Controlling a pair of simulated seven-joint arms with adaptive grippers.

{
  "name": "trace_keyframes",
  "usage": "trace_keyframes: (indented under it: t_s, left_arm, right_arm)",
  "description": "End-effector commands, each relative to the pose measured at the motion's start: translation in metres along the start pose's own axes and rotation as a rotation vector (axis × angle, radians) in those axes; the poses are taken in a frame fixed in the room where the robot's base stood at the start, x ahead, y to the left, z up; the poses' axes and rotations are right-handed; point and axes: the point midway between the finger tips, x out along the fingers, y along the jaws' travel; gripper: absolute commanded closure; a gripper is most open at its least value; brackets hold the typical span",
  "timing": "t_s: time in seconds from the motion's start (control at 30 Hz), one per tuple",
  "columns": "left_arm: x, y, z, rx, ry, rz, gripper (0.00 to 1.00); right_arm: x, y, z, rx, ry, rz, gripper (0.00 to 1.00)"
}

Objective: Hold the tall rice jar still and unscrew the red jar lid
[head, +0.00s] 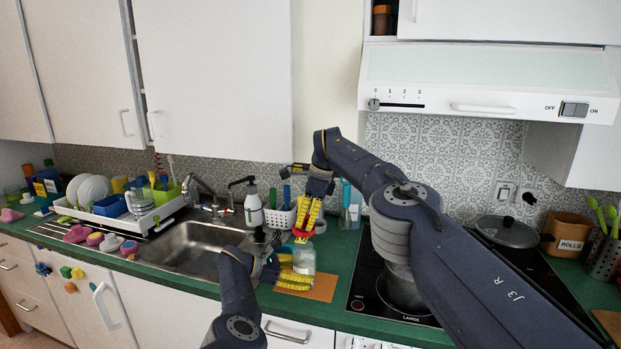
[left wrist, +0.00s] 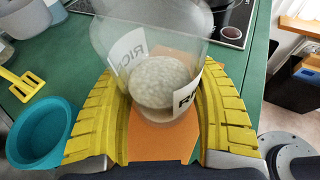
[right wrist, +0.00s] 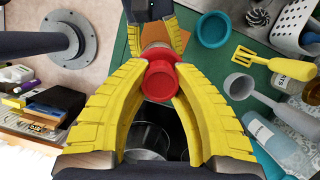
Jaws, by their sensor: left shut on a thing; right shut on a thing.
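The tall rice jar (head: 304,262) is clear glass with a white RICE label and stands upright on an orange mat (head: 322,288). In the left wrist view the jar (left wrist: 165,85) shows pale rice low inside; its top is cropped. My left gripper (head: 288,272) is shut around the jar's body, a yellow finger on each side. The red jar lid (head: 302,236) is at the jar's top; I cannot tell whether it is seated or lifted. My right gripper (head: 306,226) points down from above, shut on the lid, which shows between its fingers in the right wrist view (right wrist: 158,82).
The sink (head: 190,245) and a dish rack (head: 125,215) are to the left. The black hob (head: 365,270) with a pot is to the right. A teal bowl (left wrist: 40,130), a yellow slotted turner (right wrist: 245,58) and a soap bottle (head: 253,205) are close by.

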Motion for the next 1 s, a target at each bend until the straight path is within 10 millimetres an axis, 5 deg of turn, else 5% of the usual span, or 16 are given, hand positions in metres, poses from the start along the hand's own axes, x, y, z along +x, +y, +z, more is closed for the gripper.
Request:
trace_keyframes:
  t_s: [0.17, 0.2, 0.4, 1.0]
  left_arm:
    - [0.0009, -0.0008, -0.0011, -0.001, 0.001, -0.002, 0.82]
    - [0.0009, -0.0008, -0.0012, -0.001, 0.001, -0.002, 0.35]
    - [0.0006, -0.0005, -0.0008, 0.0, 0.001, -0.001, 0.12]
    - [0.0, 0.0, -0.0005, 0.0, 0.001, 0.0, 0.05]
  right_arm:
    - [0.0001, 0.0, -0.0001, 0.0, 0.0, 0.0, 1.0]
    - [0.0001, 0.0, -0.0002, 0.0, 0.0, 0.0, 1.0]
    - [0.0001, 0.0, -0.0002, 0.0, 0.0, 0.0, 1.0]
    - [0.0001, 0.0, -0.0001, 0.0, 0.0, 0.0, 1.0]
